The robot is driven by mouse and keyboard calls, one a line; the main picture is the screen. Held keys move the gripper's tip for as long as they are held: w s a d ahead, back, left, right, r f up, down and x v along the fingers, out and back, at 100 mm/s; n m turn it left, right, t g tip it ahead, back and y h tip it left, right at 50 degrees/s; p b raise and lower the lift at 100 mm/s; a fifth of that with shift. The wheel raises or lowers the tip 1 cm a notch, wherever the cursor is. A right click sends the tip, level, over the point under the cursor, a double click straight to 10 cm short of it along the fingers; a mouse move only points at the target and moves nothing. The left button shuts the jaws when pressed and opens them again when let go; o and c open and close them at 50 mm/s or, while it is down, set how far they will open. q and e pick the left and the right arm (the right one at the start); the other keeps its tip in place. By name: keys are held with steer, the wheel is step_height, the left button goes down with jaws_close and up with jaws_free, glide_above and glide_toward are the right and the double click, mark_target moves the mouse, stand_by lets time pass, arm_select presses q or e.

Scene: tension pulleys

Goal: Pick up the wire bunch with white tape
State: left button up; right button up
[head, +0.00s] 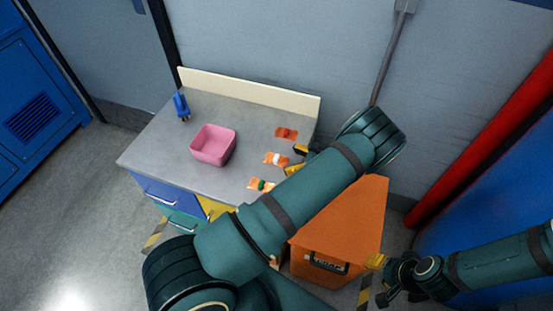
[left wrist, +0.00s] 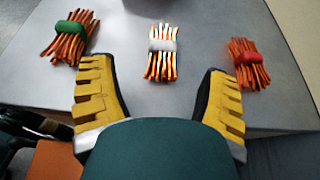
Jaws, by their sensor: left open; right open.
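The wire bunch with white tape (head: 276,159) lies on the grey tabletop between two other bunches. Its orange wires and white band (left wrist: 163,40) show clearly in the left wrist view. My left gripper (head: 297,160) is open and empty at the table's right side. In the left wrist view its yellow fingers are spread wide, and the white-taped bunch lies ahead, between their lines and just past the tips. My right gripper (head: 375,277) is open and empty, off the table at the lower right, by the orange box.
A green-taped bunch (left wrist: 70,37) and a red-taped bunch (left wrist: 247,62) lie on either side. A pink bin (head: 213,145) and a blue object (head: 181,106) stand on the grey table (head: 150,150). A raised cream backboard (head: 245,92) edges the back. An orange box (head: 340,225) stands to the right.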

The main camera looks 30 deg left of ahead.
mark_target(285, 159)
arm_select(q)
steer(key=x, duration=0.4)
steer(key=shift+w, duration=0.15)
steer(key=shift+c, duration=0.2)
steer(key=c, duration=1.2)
steer(key=shift+c, duration=0.2)
